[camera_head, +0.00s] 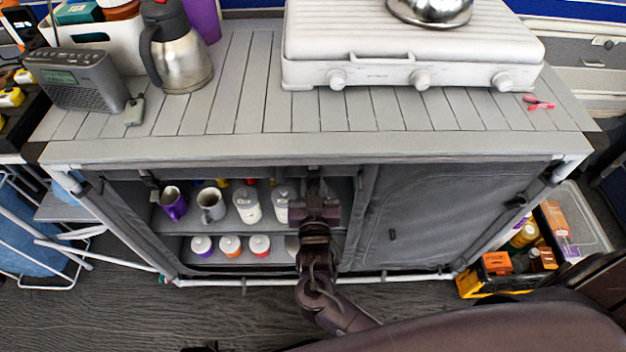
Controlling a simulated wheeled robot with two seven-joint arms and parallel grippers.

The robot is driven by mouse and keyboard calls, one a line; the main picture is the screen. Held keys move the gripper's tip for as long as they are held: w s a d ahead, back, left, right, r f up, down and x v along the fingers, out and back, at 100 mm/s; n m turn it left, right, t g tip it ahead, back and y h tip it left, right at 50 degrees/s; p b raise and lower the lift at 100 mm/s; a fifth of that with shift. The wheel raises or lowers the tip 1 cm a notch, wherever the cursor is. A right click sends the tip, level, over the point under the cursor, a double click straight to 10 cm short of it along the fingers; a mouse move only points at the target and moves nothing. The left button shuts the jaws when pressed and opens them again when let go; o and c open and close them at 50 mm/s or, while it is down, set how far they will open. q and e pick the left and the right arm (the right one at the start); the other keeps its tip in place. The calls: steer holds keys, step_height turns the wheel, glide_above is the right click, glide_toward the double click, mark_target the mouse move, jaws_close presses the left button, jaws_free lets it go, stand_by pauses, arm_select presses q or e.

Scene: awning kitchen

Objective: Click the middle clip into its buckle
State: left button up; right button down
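The grey fabric cupboard (220,148) under the slatted counter has its left half open and its right panel (430,215) closed. My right gripper (314,184) is at the cupboard's top edge, near the middle, just left of the closed panel. Its arm comes up from the bottom right. The middle clip and its buckle are hidden by the gripper or too small to make out. I cannot tell whether the fingers are open or hold anything. My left gripper is not in view.
Mugs (211,204) and jars (247,206) stand on the shelves left of the gripper. The counter holds a radio (82,83), a steel jug (180,62) and a white stove (410,50). A crate (485,285) of bottles stands at the right.

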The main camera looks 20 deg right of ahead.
steer(key=c, duration=1.3)
jaws_free()
steer(key=v, duration=0.8)
